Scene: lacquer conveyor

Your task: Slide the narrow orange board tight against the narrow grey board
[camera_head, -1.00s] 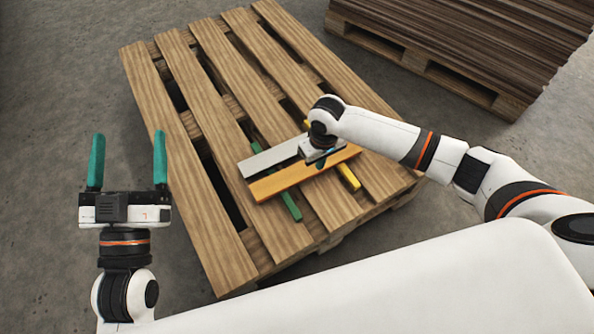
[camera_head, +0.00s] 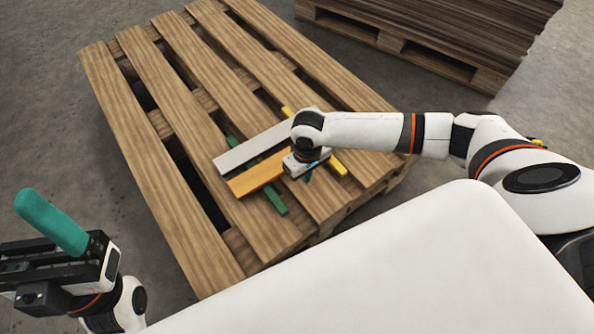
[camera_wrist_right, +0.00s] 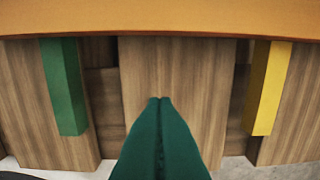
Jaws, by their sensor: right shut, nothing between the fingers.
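The narrow grey board (camera_head: 250,147) lies across the pallet slats in the head view. The narrow orange board (camera_head: 257,177) lies beside it, on the near side, roughly parallel. The orange board (camera_wrist_right: 160,18) also spans the top of the right wrist view. My right gripper (camera_head: 308,176) is at the orange board's right end in the head view, covering part of it. Its green fingers (camera_wrist_right: 160,100) are shut and empty, below the board's near edge. My left gripper (camera_head: 50,222) is off the pallet, with one finger visible.
The boards lie over a green strip (camera_head: 273,201) and a yellow strip (camera_head: 338,168) on the wooden pallet (camera_head: 165,165). The slats have open gaps. A second pallet with stacked dark sheets (camera_head: 450,30) stands behind. Bare floor lies to the left.

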